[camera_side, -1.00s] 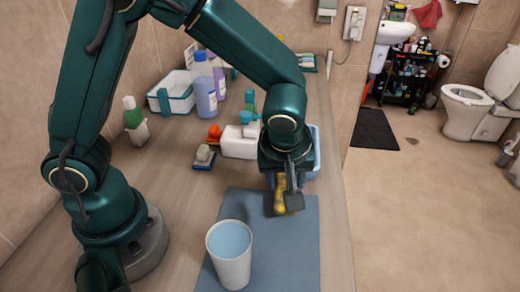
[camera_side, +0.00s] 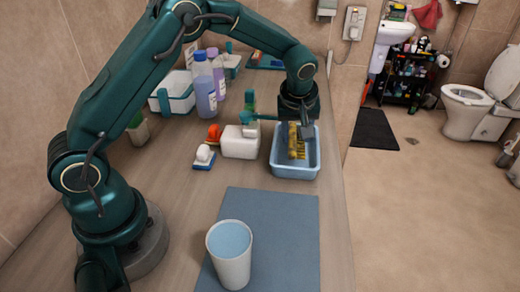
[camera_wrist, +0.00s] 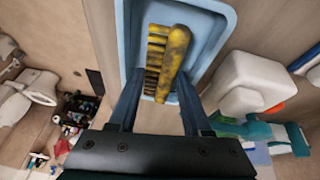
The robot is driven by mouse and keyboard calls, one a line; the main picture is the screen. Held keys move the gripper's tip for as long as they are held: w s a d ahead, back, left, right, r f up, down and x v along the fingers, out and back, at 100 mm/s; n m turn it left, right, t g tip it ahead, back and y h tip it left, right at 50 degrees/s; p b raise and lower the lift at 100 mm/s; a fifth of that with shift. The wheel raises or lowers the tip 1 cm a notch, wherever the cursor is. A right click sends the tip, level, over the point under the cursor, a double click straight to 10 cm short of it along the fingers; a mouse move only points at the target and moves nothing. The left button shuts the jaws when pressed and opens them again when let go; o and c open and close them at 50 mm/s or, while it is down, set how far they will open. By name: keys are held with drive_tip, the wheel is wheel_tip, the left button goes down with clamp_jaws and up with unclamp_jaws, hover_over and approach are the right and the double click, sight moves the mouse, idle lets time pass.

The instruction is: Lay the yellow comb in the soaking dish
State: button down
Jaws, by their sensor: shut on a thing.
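The yellow comb (camera_side: 297,142) has dark mottling and is held upright-looking between the fingers of my gripper (camera_side: 299,134), over the blue soaking dish (camera_side: 296,172). In the wrist view the comb (camera_wrist: 177,58) lies between the two fingers of my gripper (camera_wrist: 157,105), its teeth toward the left. The soaking dish (camera_wrist: 222,12) shows behind it there, and the comb appears within the dish's outline. I cannot tell whether the comb touches the dish floor. My gripper is shut on the comb.
A white bottle (camera_side: 240,143) stands close left of the dish, with a brush (camera_side: 204,158) beside it. A blue mat (camera_side: 275,215) with a white cup (camera_side: 230,262) lies in front. Taller bottles (camera_side: 204,88) and a white bin (camera_side: 174,90) stand further back.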

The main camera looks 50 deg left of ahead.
sight(296, 142)
drive_tip(key=shift+s+f, duration=0.1)
drive_tip(key=shift+f, duration=1.5)
drive_tip(key=shift+c, duration=1.6)
unclamp_jaws()
drive_tip(key=shift+f, duration=0.1)
